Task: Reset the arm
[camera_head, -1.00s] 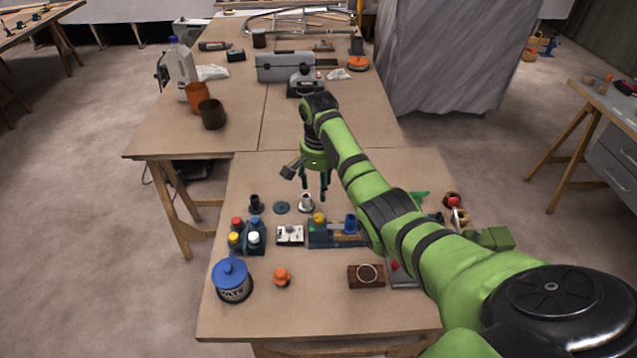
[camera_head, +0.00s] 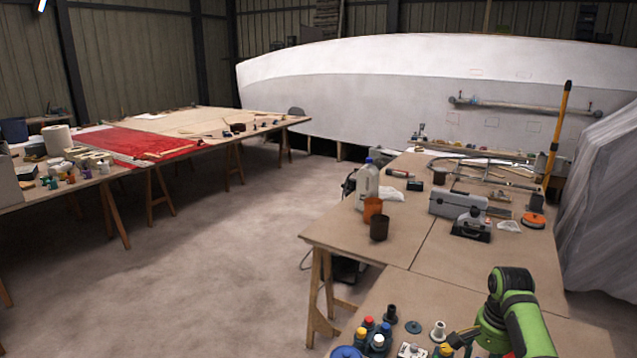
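My green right arm (camera_head: 526,325) shows only at the bottom right of the head view, over the near table. The body of my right gripper (camera_head: 488,335) is at the lower edge, just right of a small group of bottles and fittings. Its fingers are cut off by the frame, so I cannot see whether it is open or shut. My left arm and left gripper are out of view.
Bottles (camera_head: 377,341) and a grey-white fitting (camera_head: 438,331) stand beside the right gripper. Behind are brown cups (camera_head: 379,228), a jug (camera_head: 367,184) and a grey toolbox (camera_head: 457,204). A red-covered table (camera_head: 130,142) stands left. Open floor (camera_head: 210,245) lies between.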

